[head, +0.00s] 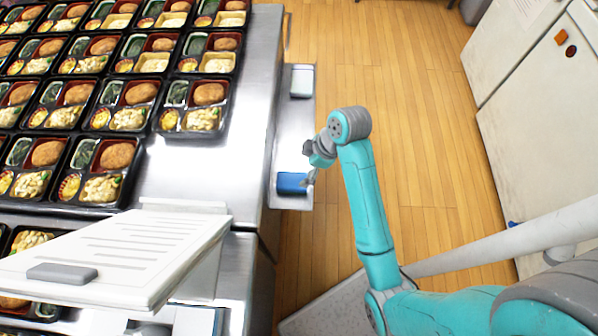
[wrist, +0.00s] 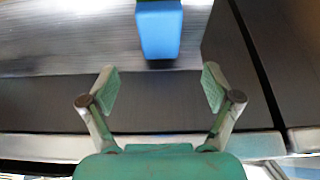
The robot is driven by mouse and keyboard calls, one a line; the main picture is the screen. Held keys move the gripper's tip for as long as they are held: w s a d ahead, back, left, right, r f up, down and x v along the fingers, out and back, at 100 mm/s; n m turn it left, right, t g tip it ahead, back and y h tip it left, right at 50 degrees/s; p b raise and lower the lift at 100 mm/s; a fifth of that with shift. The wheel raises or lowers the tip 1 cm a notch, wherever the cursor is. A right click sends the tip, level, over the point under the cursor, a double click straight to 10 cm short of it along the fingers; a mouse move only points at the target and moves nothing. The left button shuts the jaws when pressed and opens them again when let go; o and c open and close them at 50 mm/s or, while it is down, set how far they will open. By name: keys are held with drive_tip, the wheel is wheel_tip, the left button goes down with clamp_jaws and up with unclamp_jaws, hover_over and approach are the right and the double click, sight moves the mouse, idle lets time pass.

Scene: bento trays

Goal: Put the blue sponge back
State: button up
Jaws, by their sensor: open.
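The blue sponge (head: 292,183) lies at the near end of a narrow metal side shelf (head: 290,135). In the wrist view the blue sponge (wrist: 159,30) shows at the top centre, ahead of the fingertips and apart from them. My gripper (head: 311,178) is beside the sponge, at its right in the head view. In the wrist view my gripper (wrist: 158,88) is open with nothing between its fingers.
A pale block (head: 301,83) stands at the far end of the shelf. Many filled bento trays (head: 120,152) cover the steel table (head: 205,165) at left. Wooden floor (head: 420,120) is open to the right.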

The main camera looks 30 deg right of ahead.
drive_tip(key=shift+v, duration=0.8)
drive_tip(key=s+a+f+m+t, duration=0.1)
drive_tip(key=f, duration=0.1)
drive_tip(key=s+f+m, duration=0.1)
drive_tip(key=s+f, duration=0.1)
drive_tip(key=s+a+f+m+t+h, duration=0.1)
drive_tip(key=s+f, duration=0.1)
drive_tip(key=shift+a+m+t, duration=0.3)
drive_tip(key=shift+a, duration=0.05)
drive_tip(key=s+m+t+h, duration=0.2)
drive_tip(key=s+m+t, duration=0.15)
drive_tip(key=s, duration=0.55)
drive_tip(key=s+a+r+m+t, duration=0.1)
drive_tip(key=s+r+m+t, duration=0.3)
drive_tip(key=s+r, duration=1.1)
drive_tip(key=shift+r+t+h, duration=0.4)
drive_tip(key=shift+r+t, duration=0.05)
drive_tip(key=shift+t, duration=0.6)
